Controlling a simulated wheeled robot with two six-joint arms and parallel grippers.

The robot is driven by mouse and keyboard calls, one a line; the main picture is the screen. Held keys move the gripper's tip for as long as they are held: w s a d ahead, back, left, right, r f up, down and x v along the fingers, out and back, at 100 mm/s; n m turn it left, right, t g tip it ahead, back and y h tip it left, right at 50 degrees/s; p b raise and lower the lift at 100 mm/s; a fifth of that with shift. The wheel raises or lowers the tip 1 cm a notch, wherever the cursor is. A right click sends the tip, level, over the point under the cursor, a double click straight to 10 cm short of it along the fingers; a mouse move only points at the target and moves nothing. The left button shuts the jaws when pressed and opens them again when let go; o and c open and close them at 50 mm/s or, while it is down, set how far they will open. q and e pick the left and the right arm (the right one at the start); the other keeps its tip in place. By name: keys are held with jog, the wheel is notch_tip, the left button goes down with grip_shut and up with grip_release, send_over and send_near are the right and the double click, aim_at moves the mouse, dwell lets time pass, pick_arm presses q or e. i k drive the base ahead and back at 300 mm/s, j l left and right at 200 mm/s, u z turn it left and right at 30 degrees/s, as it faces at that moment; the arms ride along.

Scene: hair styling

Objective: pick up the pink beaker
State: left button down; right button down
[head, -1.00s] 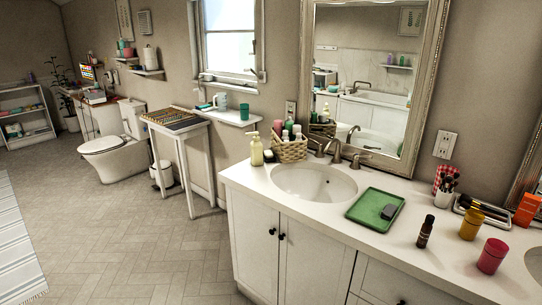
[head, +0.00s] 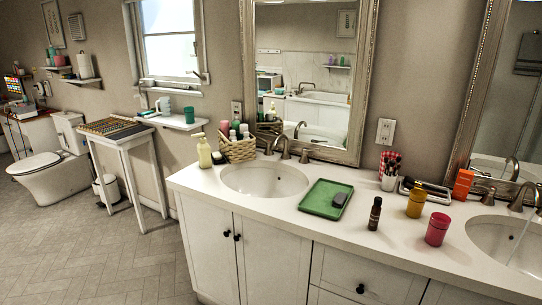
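The pink beaker (head: 437,229) stands upright on the white vanity counter (head: 275,209), near its front edge and just left of the right sink. It looks like a plain cup in deep pink. A yellow bottle (head: 416,200) stands behind it to the left, and a dark brown bottle (head: 375,214) stands further left. Neither of my grippers shows in the head view.
The right sink (head: 508,242) has water running from its faucet. A green tray (head: 325,200) with a dark item lies left of the bottles. An orange box (head: 463,184) stands behind the beaker. Open tiled floor (head: 110,260) lies left of the vanity.

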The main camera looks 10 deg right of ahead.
aim_at(439, 225)
jog(key=z, duration=1.5)
